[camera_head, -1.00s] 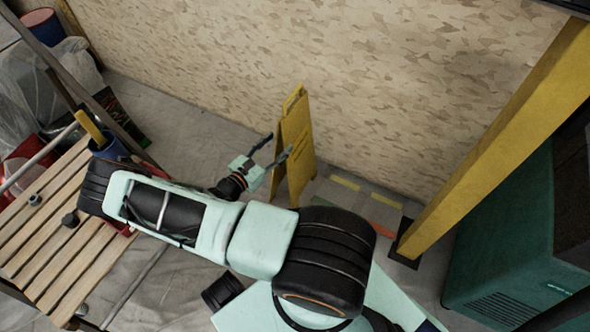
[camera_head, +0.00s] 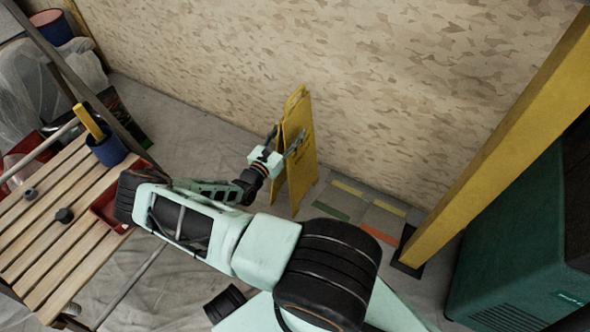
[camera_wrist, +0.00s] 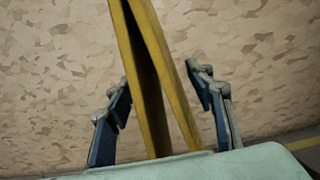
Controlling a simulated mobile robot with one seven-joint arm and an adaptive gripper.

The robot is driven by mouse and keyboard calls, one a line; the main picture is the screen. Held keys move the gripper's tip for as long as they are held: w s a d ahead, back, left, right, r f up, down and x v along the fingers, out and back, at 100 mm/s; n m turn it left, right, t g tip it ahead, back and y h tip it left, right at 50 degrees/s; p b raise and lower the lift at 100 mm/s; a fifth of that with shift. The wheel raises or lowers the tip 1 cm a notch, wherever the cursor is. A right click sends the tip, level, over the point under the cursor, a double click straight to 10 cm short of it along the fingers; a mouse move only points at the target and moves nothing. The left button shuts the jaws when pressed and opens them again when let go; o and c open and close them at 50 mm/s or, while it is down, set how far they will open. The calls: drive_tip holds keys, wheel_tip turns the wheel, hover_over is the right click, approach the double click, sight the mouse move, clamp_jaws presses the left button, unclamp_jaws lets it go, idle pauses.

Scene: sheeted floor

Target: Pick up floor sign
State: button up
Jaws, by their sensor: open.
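The yellow floor sign (camera_head: 299,150) stands upright on the floor, close to the patterned wall. It is an A-frame with two panels that meet at the top. My gripper (camera_head: 287,140) is open at the sign's upper part in the head view. In the wrist view the sign (camera_wrist: 155,80) rises between the two spread fingers of my gripper (camera_wrist: 165,105), with a visible gap on each side. The lower part of the sign is hidden there by the gripper body.
A slatted wooden bench (camera_head: 60,230) with a blue cup (camera_head: 108,151) stands at the left. A yellow post (camera_head: 490,140) and a green cabinet (camera_head: 515,240) stand at the right. Coloured strips (camera_head: 380,235) lie on the floor beside the sign.

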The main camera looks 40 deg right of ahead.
drive_tip(key=b+x, duration=0.1)
drive_tip(key=x, duration=0.2)
drive_tip(key=shift+s+f, duration=0.1)
drive_tip(key=shift+d, duration=0.2)
clamp_jaws()
drive_tip(key=shift+r, duration=0.3)
